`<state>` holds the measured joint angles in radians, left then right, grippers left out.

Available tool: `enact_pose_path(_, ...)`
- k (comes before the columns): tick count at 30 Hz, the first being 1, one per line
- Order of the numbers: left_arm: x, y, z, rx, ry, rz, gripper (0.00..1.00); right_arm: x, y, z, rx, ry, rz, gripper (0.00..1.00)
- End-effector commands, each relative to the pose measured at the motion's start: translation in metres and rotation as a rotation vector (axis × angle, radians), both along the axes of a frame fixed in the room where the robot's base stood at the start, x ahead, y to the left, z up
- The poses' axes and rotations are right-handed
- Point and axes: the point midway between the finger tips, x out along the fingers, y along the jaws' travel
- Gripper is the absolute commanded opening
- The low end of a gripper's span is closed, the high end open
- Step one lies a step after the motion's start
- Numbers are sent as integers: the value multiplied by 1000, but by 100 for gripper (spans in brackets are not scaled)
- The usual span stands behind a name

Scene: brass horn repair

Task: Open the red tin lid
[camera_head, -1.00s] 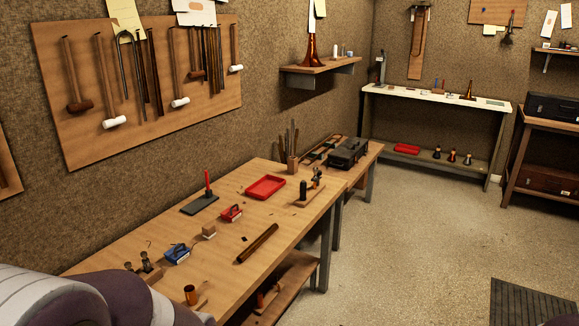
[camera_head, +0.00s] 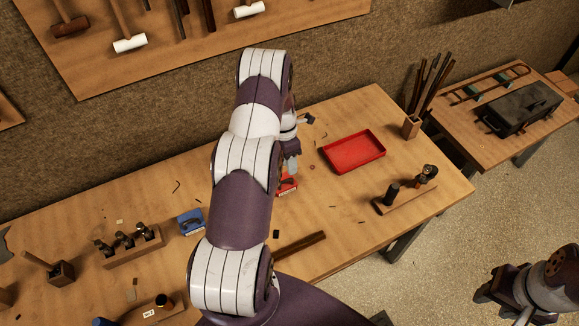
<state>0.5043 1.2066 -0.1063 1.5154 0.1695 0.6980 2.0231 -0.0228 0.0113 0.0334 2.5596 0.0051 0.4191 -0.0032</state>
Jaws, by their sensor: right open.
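The small red tin (camera_head: 288,184) is on the workbench, mostly hidden behind my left arm. Only part of its right side shows, so I cannot tell how its lid stands. My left gripper (camera_head: 292,166) points down just above the tin. Its fingers are small and partly covered by the arm, so I cannot tell whether they are open or touch the tin. My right gripper (camera_head: 490,292) is open and empty at the lower right, over the floor and away from the bench.
A red tray (camera_head: 353,151) lies right of the tin. A blue tin (camera_head: 190,221) stands to the left, near a wooden block with fittings (camera_head: 133,246). A brown rod (camera_head: 299,245) lies nearer the front. A wooden stand (camera_head: 405,198) is at the right.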

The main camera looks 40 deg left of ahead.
Motion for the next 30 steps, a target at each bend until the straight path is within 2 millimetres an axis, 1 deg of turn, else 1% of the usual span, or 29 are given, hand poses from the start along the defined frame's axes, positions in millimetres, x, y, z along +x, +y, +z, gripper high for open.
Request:
enact_pose_path(1, -2, -2, -7, -2, 3, 1, 36, 0, 0, 8, 0, 0, 0, 43)
enact_pose_path(3, -3, -4, -20, -1, 1, -1, 36, 0, 0, 11, 0, 0, 0, 43)
enact_pose_path(6, -4, -6, -34, 0, 0, -3, 36, 0, 0, 14, 0, 0, 0, 43)
enact_pose_path(10, -5, -8, -42, 1, -1, -3, 36, 0, 0, 14, 0, 0, 0, 43)
enact_pose_path(17, -4, -8, -43, 1, -1, -3, 36, 0, 0, 14, 0, 0, 0, 43)
enact_pose_path(18, -4, -8, -43, 1, -1, -3, 23, 0, 0, 14, 0, 0, 0, 43)
enact_pose_path(20, -4, -8, -43, 1, -1, -3, 3, 0, 0, 14, 0, 0, 0, 43)
enact_pose_path(21, -4, -7, -43, 1, -1, -3, 0, 0, 0, 14, 0, 0, 0, 43)
enact_pose_path(30, -6, -8, -43, -1, 2, -3, 0, 0, 0, 14, 0, 0, 0, 43)
